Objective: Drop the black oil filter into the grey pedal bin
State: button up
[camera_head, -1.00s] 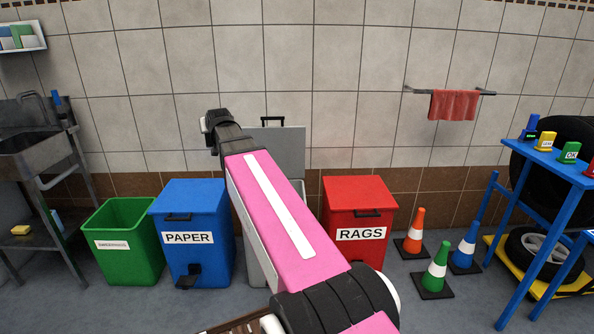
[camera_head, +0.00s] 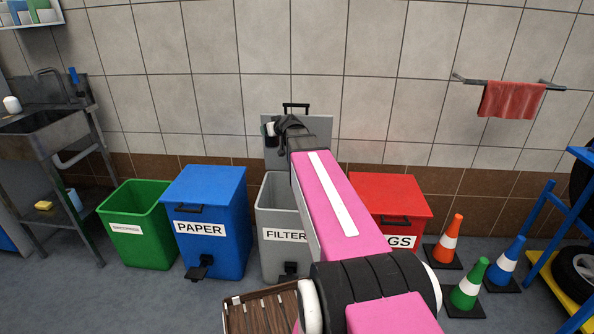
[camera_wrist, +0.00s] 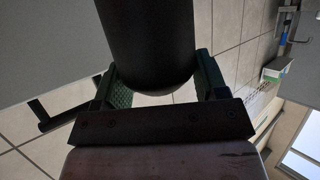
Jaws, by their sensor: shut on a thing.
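The grey pedal bin (camera_head: 278,245), labelled FILTER, stands against the wall with its lid (camera_head: 318,128) raised; my arm hides its right side. The black oil filter (camera_wrist: 148,40) is a dark cylinder in the wrist view. My gripper (camera_wrist: 162,82) is shut on it, with a green-padded finger on each side. In the head view my gripper (camera_head: 270,130) shows in front of the raised lid, above the bin's opening; the filter is hard to make out there.
A blue PAPER bin (camera_head: 208,225) and an open green bin (camera_head: 138,235) stand to the left, a red bin (camera_head: 392,205) to the right. Traffic cones (camera_head: 468,285) stand farther right. A brown slatted thing (camera_head: 258,312) is low in front.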

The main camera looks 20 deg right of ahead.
jog(key=s+d+f+n+g+y, duration=0.1)
jog(key=d+f+n+g+y, duration=0.2)
jog(key=f, duration=1)
jog(key=s+d+f+n+g+y, duration=0.1)
jog(key=d+f+n+g+y, duration=0.2)
jog(key=f, duration=1)
jog(key=d+n+y, duration=0.2)
jog(key=d+n, duration=0.1)
jog(key=d, duration=0.1)
jog(key=shift+d+f+n+g+y, duration=0.15)
jog(key=shift+n+g+y, duration=0.15)
jog(key=shift+g+y, duration=0.1)
jog(key=shift+s, duration=0.1)
jog(key=o, duration=1.2)
jog(key=s+a+r, duration=0.1)
jog(key=a+r, duration=0.2)
jog(key=s+a+r, duration=0.1)
jog(key=a+r, duration=0.3)
jog(key=s+a+r, duration=0.2)
jog(key=a+r, duration=0.2)
